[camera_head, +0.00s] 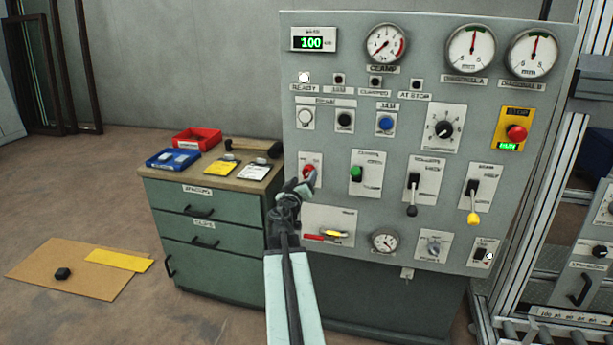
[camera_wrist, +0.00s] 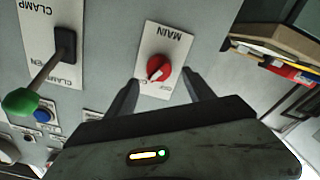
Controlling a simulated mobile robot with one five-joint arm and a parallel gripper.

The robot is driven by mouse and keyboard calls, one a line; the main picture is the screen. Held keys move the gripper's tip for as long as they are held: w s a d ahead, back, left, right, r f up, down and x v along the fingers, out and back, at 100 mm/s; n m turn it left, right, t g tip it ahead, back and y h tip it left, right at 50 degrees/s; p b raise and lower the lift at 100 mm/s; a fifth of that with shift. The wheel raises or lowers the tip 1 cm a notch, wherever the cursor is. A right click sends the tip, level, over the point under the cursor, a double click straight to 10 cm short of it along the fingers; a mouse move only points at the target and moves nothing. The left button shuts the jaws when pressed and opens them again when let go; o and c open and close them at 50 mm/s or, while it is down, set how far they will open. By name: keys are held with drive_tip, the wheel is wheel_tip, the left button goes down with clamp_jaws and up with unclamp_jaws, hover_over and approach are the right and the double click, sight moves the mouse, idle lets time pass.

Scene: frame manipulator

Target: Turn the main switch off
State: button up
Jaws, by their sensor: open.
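The main switch is a red rotary knob (camera_wrist: 158,68) on a white plate marked MAIN (camera_wrist: 166,42), upside down in the wrist view. In the head view the red knob (camera_head: 309,170) shows at the panel's left side, partly covered by my gripper (camera_head: 303,184). In the wrist view my gripper (camera_wrist: 162,88) is open, one finger on each side of the plate's lower part. The knob lies just beyond the fingertips, between their lines. I see no clear contact. The small lettering by the knob is too blurred to read its setting.
A green-knobbed clamp lever (camera_wrist: 22,101) sticks out beside the switch; its green knob (camera_head: 356,173) also shows in the head view. A drawer cabinet (camera_head: 207,235) with trays stands left.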

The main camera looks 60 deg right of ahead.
sight(305, 175)
drive_tip(key=x, duration=0.3)
drive_tip(key=shift+w+d, duration=0.15)
drive_tip(key=shift+d, duration=0.2)
drive_tip(key=c, duration=1.3)
drive_tip(key=shift+w, duration=0.1)
clamp_jaws()
drive_tip(key=shift+a, duration=0.1)
drive_tip(key=shift+n, duration=0.4)
drive_tip(key=n, duration=0.5)
drive_tip(key=shift+f, duration=0.15)
drive_tip(key=n, duration=0.6)
drive_tip(key=shift+f, duration=0.1)
